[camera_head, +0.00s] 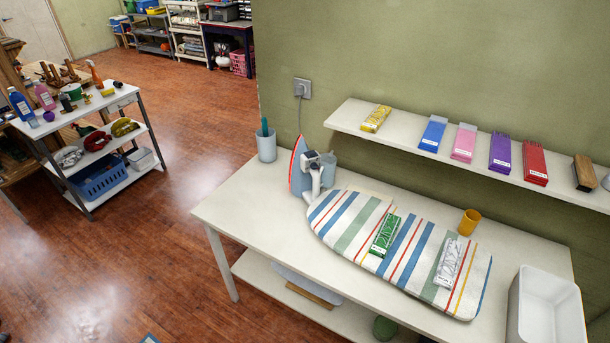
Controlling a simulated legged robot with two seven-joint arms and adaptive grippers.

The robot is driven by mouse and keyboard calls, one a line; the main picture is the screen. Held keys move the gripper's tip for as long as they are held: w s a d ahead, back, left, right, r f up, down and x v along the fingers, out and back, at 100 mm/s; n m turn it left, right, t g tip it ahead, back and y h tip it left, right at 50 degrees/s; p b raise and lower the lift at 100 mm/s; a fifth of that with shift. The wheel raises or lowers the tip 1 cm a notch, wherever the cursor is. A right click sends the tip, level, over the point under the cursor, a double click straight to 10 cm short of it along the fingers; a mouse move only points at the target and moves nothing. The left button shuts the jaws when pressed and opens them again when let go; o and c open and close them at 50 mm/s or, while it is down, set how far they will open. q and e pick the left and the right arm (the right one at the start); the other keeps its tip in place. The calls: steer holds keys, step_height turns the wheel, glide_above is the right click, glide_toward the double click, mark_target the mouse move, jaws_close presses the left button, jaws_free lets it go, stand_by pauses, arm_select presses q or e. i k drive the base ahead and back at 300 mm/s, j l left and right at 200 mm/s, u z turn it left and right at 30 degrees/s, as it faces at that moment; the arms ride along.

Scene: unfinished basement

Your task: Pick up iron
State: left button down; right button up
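The iron (299,168) stands upright on its heel at the left end of the white table (244,218). The striped ironing board (346,221) lies on the table just right of the iron. Neither of my grippers is in view.
On the board lie a green box (385,235) and a white box (447,264). Floor at left is open.

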mark_target(304, 182)
steer(key=i+j+z, duration=0.1)
steer(key=i, duration=0.4)
steer(key=i+j+z, duration=0.1)
steer(key=i+j, duration=0.3)
steer(key=i, duration=0.15)
